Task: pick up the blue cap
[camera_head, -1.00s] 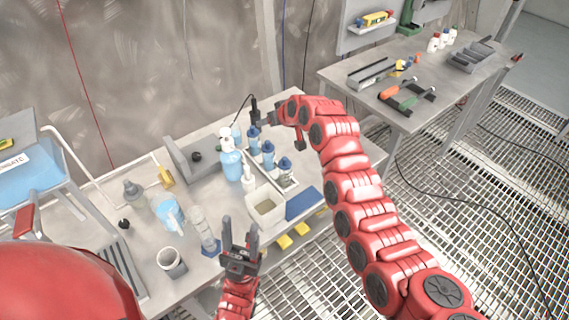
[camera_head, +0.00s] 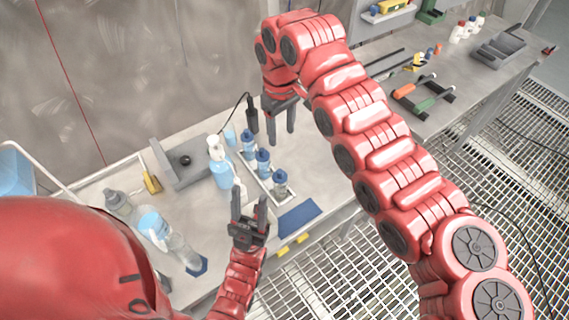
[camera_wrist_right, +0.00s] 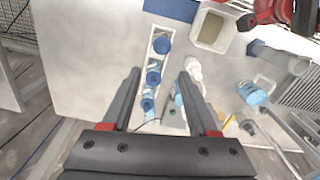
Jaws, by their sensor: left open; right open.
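Blue caps top three small bottles in a narrow white tray (camera_head: 266,186). In the head view they are the far cap (camera_head: 248,134), middle cap (camera_head: 263,155) and near cap (camera_head: 280,177). My right gripper (camera_head: 280,124) is open and empty, fingers pointing down, above the bench to the right of the bottles. In the right wrist view, the three caps (camera_wrist_right: 153,77) line up beyond and between my open right fingers (camera_wrist_right: 160,76), touching neither. My left gripper (camera_head: 249,199) is open and empty, pointing up the picture, in front of the tray. Which cap is meant cannot be told.
A blue spray bottle (camera_head: 219,168) stands left of the tray. A blue mat (camera_head: 300,216) lies at the bench's front edge. A white tub (camera_wrist_right: 210,28) shows in the wrist view. More bottles stand at left. A second bench (camera_head: 470,75) holds tools.

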